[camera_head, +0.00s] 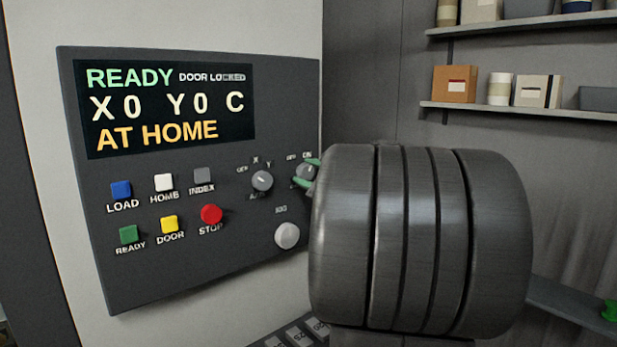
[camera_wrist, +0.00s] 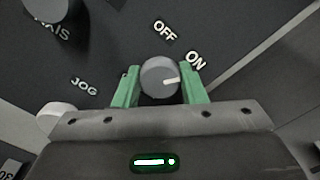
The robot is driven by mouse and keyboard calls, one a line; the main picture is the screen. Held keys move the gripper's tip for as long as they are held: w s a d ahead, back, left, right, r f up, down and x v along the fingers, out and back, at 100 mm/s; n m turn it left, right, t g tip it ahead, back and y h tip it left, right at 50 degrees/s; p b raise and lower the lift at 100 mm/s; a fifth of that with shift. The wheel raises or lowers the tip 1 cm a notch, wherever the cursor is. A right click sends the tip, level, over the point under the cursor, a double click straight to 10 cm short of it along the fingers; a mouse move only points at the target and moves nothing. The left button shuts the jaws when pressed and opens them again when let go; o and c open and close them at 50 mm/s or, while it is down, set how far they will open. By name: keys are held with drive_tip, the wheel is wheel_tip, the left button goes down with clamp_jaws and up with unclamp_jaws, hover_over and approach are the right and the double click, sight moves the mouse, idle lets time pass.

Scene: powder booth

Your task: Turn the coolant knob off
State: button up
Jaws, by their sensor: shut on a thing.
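The coolant knob (camera_head: 306,173) is a round grey knob at the right edge of the dark control panel (camera_head: 150,270), partly hidden by my arm. In the wrist view the knob (camera_wrist: 156,75) shows a white pointer mark aimed to the right, on the side of the ON label (camera_wrist: 196,60) and away from the OFF label (camera_wrist: 165,32). My gripper (camera_wrist: 161,82) has green fingers, one on each side of the knob, and is shut on it. In the head view the green fingertips (camera_head: 306,172) show at the knob.
The AXIS knob (camera_head: 262,181) and the pale JOG knob (camera_head: 287,236) sit close by on the left. The red STOP button (camera_head: 211,214) and several coloured buttons are farther left. The screen (camera_head: 165,105) reads READY, DOOR LOCKED, AT HOME. Shelves (camera_head: 520,110) hold boxes at right.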

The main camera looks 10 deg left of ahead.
drive_tip(key=n+b, duration=0.2)
drive_tip(key=b, duration=0.1)
drive_tip(key=shift+f, duration=0.4)
drive_tip(key=n+b, duration=0.4)
drive_tip(key=b, duration=0.2)
drive_tip(key=shift+n, duration=0.3)
drive_tip(key=n+b, duration=0.4)
drive_tip(key=b, duration=0.1)
drive_tip(key=shift+n, duration=0.4)
drive_tip(key=shift+r+n+b, duration=0.15)
drive_tip(key=shift+n+b, duration=0.75)
drive_tip(key=shift+b, duration=0.05)
drive_tip(key=shift+r, duration=0.1)
drive_tip(key=o, duration=1)
drive_tip(key=b+v, duration=0.2)
drive_tip(key=v, duration=1.2)
drive_tip(key=shift+a, duration=0.1)
